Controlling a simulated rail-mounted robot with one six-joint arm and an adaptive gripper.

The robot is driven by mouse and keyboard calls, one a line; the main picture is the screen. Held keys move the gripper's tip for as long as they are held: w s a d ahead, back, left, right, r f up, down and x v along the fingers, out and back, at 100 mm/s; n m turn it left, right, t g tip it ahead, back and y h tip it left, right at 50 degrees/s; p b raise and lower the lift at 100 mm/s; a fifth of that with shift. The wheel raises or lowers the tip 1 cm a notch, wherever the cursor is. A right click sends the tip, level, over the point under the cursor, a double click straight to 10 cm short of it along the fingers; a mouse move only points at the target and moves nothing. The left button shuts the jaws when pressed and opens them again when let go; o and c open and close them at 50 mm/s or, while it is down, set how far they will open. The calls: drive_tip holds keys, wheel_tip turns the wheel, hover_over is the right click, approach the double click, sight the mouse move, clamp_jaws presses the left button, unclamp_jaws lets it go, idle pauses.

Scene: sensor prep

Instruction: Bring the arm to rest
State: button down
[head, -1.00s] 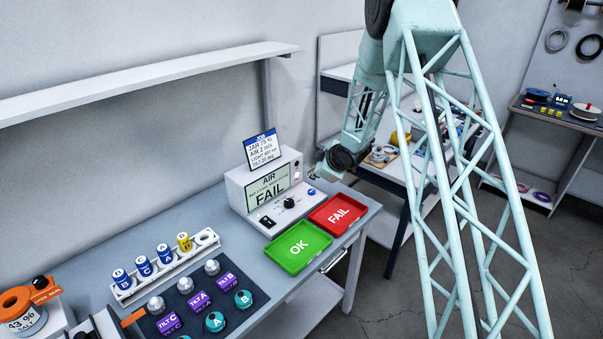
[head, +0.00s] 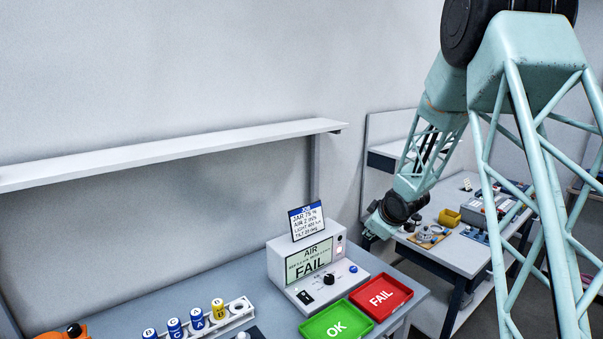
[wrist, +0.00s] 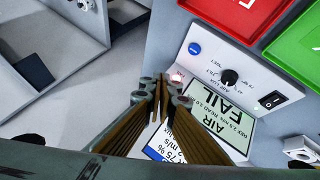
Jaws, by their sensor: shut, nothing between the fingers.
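My gripper (head: 371,236) is at the end of my arm, just right of the tester box in the head view. In the wrist view my gripper (wrist: 158,92) has its fingers together, with nothing seen between them. They hover in front of the white tester box (wrist: 215,68), whose screen reads AIR FAIL. The tester box also shows in the head view (head: 335,285), standing on the bench (head: 395,268) under a job card (head: 306,221). I cannot tell the exact gap between fingers and box.
A green OK tray (head: 318,327) and a red FAIL tray (head: 398,291) lie before the tester. A white rack (head: 240,312) holds several labelled vials at lower left. A wall shelf (head: 160,150) runs above the bench. A second bench (head: 462,251) stands behind my arm.

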drive_tip(key=s+d+r+m+g+h+b, duration=0.1)
drive_tip(key=s+r+m, duration=0.1)
drive_tip(key=s+r, duration=0.6)
drive_tip(key=s+d+r+m+h+b, duration=0.15)
drive_tip(key=s+r, duration=0.35)
drive_tip(key=s, duration=0.6)
drive_tip(key=s+d+r+m+g+b, duration=0.1)
drive_tip(key=s+r+m, duration=0.2)
drive_tip(key=s+r, duration=0.5)
drive_tip(key=s+a+m+g+b, duration=0.1)
drive_tip(key=s+a, duration=0.1)
drive_tip(key=s, duration=1.1)
drive_tip(key=s+a+f+m+y, duration=0.1)
drive_tip(key=s+a, duration=0.1)
drive_tip(key=s, duration=1.2)
drive_tip(key=s+a+m+g+b, duration=0.1)
drive_tip(key=s+a+m, duration=0.1)
drive_tip(key=s, duration=1.1)
drive_tip(key=shift+s+a+f+g+b, duration=0.3)
drive_tip(key=shift+s+f+b, duration=0.05)
drive_tip(key=shift+f, duration=0.05)
drive_tip(key=shift+r+y, duration=0.1)
drive_tip(key=shift+y, duration=0.15)
drive_tip(key=shift+r+p, duration=1.5)
drive_tip(key=shift+p, duration=0.1)
